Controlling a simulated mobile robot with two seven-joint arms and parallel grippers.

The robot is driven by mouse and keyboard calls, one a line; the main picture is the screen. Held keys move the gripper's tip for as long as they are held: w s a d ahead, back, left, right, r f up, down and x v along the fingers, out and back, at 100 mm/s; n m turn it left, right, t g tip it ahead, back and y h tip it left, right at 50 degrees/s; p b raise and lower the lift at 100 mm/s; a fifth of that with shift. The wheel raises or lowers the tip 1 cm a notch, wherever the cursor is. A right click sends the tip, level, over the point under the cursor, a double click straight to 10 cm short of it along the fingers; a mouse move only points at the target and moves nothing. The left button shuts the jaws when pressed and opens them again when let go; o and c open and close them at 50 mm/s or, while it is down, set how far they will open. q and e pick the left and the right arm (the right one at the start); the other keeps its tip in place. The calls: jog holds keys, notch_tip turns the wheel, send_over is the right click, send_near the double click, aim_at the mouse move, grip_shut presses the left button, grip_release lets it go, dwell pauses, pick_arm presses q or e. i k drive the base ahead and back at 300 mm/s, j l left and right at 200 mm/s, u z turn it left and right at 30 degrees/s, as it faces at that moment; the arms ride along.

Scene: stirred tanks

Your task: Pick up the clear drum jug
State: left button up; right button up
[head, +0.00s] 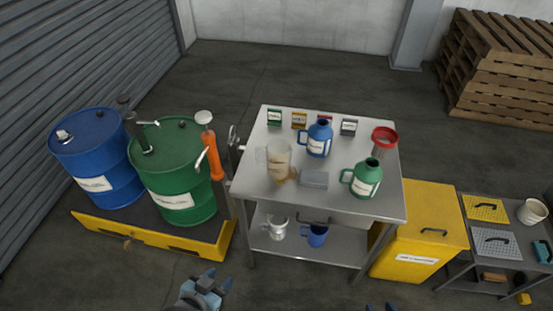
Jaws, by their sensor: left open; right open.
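The clear jug (278,160) stands upright on the left part of the steel table (332,198). It is see-through, with a handle on its left side and a brownish tint low down. A blue jug (319,139) stands behind it to the right, and a green jug (366,177) stands to its right. My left gripper (217,284) is at the bottom of the view, in front of the table, open and apart from the jugs. My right gripper (381,307) shows only as dark tips at the bottom edge, open and away from the jugs.
A grey block (314,179) lies close right of the clear jug. A red funnel (385,137) and several small labelled boxes (299,120) are on the table. A green drum (172,172) with an orange pump (214,156) stands left. A yellow cabinet (422,225) stands right.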

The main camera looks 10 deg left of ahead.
aim_at(278, 150)
jog(key=i+j+z, duration=0.15)
jog(key=j, duration=0.4)
jog(key=i+j+z, duration=0.15)
jog(key=j, duration=0.45)
jog(key=i+j+z, duration=0.15)
jog(key=j, duration=0.45)
jog(key=i+j+z, duration=0.15)
jog(key=j, duration=0.45)
jog(key=j+z, duration=0.15)
jog(key=j, duration=0.45)
